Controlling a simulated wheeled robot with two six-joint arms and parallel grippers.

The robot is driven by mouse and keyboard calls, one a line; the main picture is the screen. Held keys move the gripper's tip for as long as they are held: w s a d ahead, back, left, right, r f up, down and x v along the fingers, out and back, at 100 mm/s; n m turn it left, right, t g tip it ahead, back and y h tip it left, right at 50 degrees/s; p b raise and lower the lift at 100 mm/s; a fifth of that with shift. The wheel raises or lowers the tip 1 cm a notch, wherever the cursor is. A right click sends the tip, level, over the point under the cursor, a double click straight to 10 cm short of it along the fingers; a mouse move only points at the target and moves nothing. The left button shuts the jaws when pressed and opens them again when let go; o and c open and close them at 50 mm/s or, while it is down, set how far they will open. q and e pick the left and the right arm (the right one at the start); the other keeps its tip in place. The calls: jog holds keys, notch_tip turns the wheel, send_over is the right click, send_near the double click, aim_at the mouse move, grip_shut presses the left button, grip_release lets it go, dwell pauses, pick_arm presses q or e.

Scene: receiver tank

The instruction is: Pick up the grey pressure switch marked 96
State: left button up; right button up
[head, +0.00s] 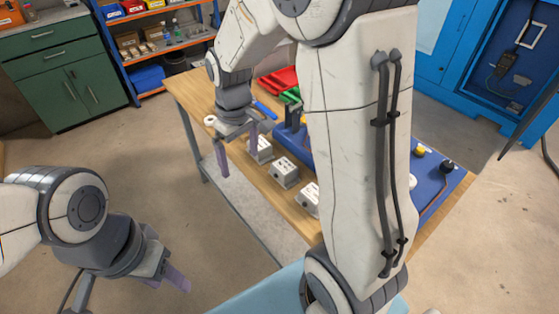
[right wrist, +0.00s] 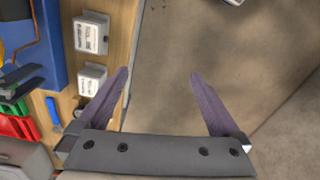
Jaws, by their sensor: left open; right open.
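Three small grey-white boxes with printed labels stand in a row on the wooden workbench: a far one (head: 262,150), a middle one (head: 284,171) and a near one (head: 310,199), partly hidden by my arm. Two show in the right wrist view, an upper (right wrist: 90,36) and a lower (right wrist: 92,79). The markings are too small to read, so I cannot tell which is 96. My right gripper (head: 238,162) is open and empty, beside the far box at the bench's left edge; in its wrist view the gripper (right wrist: 160,76) is over floor. My left gripper (head: 177,280) is open and empty, low at left.
The workbench (head: 192,92) also holds red and green bins (head: 278,82), a blue tool (head: 266,111), a white ring (head: 210,120) and a blue board (head: 440,178) with fittings. A green cabinet (head: 65,75) and shelves stand behind left. A blue cabinet (head: 450,45) stands behind right.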

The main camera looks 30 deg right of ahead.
jog(key=m, duration=0.2)
send_over(284, 165)
notch_tip(284, 165, down, 5)
notch_tip(284, 165, down, 5)
jog(key=shift+d+r, duration=0.1)
jog(key=shift+d, duration=0.05)
jog(key=shift+s+f+p, duration=0.15)
jog(key=shift+f+p, duration=0.3)
jog(key=shift+f, duration=2.5)
grip_shut()
